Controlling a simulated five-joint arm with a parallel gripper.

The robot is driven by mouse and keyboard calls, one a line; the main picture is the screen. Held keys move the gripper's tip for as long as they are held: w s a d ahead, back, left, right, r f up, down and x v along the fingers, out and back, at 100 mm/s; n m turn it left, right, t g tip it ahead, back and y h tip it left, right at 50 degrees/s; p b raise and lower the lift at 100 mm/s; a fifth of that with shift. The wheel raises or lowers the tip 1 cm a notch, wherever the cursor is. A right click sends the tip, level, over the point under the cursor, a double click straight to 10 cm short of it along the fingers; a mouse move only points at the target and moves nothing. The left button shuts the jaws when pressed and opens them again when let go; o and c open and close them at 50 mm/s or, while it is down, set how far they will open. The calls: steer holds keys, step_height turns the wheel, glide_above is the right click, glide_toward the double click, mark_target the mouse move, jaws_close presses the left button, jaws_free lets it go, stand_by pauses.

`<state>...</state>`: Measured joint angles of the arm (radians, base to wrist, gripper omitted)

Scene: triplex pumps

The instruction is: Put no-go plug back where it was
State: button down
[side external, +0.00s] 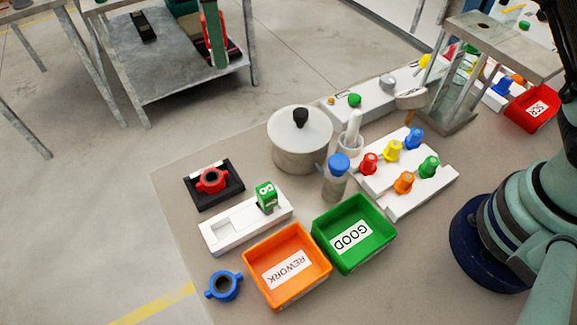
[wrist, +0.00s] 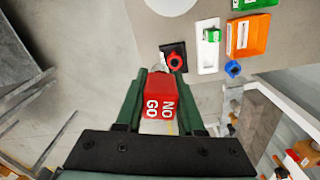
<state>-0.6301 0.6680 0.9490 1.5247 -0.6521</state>
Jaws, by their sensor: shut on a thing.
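My gripper (wrist: 158,78) is shut on the red no-go plug (wrist: 159,98), which shows its white "NO GO" lettering in the wrist view. The plug is held up in the air, short of the table edge in that view. The white holder (side external: 248,221) lies on the table and also shows in the wrist view (wrist: 207,62). Its left recess (side external: 221,231) is empty. The green go plug (side external: 265,196) stands at the holder's right end.
A black fixture with a red ring (side external: 212,181) lies behind the holder. The orange REWORK bin (side external: 287,266) and green GOOD bin (side external: 355,234) stand to its right. A blue ring (side external: 223,286) lies in front. A grey pot (side external: 300,150) stands behind.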

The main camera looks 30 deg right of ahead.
steer(key=s+d+m, duration=0.1)
steer(key=d+m, duration=0.9)
steer(key=d, duration=1.4)
steer(key=s+d+f+m, duration=0.5)
steer(key=s+d+f, duration=0.1)
steer(key=s+d, duration=0.15)
steer(key=w+a+r+n, duration=0.2)
steer(key=a+n, duration=0.3)
steer(key=a, duration=0.6)
steer(key=w+a+r+n, duration=0.15)
steer(key=a+n, duration=0.35)
steer(key=a, duration=0.6)
steer(key=s+a+r+n, duration=0.1)
steer(key=s+a+n, duration=0.3)
steer(key=a, duration=0.6)
steer(key=s+a+n, duration=0.4)
steer(key=s+a, duration=0.1)
steer(key=a, duration=0.4)
steer(key=f, duration=1.9)
steer(key=shift+w+a+f, duration=0.1)
steer(key=shift+w+f, duration=0.1)
steer(key=shift+f, duration=0.05)
